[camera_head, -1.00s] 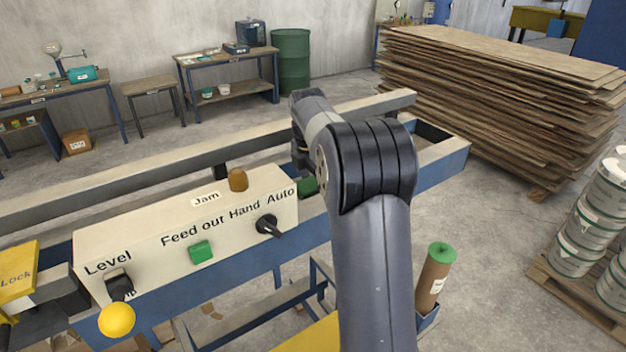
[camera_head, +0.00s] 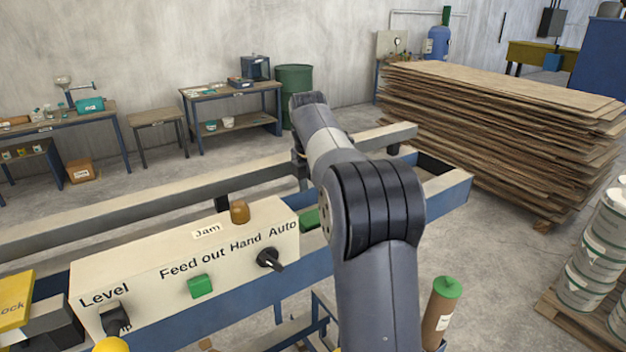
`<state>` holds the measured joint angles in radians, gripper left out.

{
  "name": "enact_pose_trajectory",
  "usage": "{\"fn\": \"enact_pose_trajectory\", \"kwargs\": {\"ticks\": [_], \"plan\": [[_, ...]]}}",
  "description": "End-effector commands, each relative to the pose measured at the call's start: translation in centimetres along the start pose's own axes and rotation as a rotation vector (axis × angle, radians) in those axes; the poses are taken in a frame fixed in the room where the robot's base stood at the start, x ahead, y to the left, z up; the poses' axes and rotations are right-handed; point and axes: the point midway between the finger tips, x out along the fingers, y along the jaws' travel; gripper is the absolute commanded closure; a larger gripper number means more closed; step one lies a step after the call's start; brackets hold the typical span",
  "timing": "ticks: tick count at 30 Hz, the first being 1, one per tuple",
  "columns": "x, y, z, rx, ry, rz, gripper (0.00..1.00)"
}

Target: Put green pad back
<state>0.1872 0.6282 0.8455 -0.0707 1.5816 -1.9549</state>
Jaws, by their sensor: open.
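A green pad (camera_head: 310,219) lies on the machine at the right end of the cream control box, just left of my arm. Its right part is hidden by my arm. My gripper (camera_head: 301,172) is mostly hidden behind my arm, with only a dark sliver showing above the pad. It is open, and it appears apart from the pad. What its fingertips face cannot be seen.
The control box (camera_head: 180,270) carries a brown jam lamp (camera_head: 239,212), a green button (camera_head: 201,286) and a black switch (camera_head: 270,258). A rail (camera_head: 150,206) runs behind it. A green-capped brown roll (camera_head: 438,315) stands at right. Stacked boards (camera_head: 480,140) are beyond.

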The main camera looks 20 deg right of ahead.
Motion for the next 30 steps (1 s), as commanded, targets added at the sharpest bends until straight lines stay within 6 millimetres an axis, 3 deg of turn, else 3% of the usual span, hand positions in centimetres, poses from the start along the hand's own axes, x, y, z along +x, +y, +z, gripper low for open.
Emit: {"fn": "enact_pose_trajectory", "kwargs": {"ticks": [6,12,24,30], "plan": [[-3.9,0.1,0.0,-0.001,-0.001,0.002,0.24],[-5.4,0.0,0.0,0.000,0.000,-0.001,0.24],[-5.5,0.0,0.0,0.000,0.000,-0.001,0.24],[-3.9,-0.1,0.0,0.000,0.001,-0.004,0.24]]}}
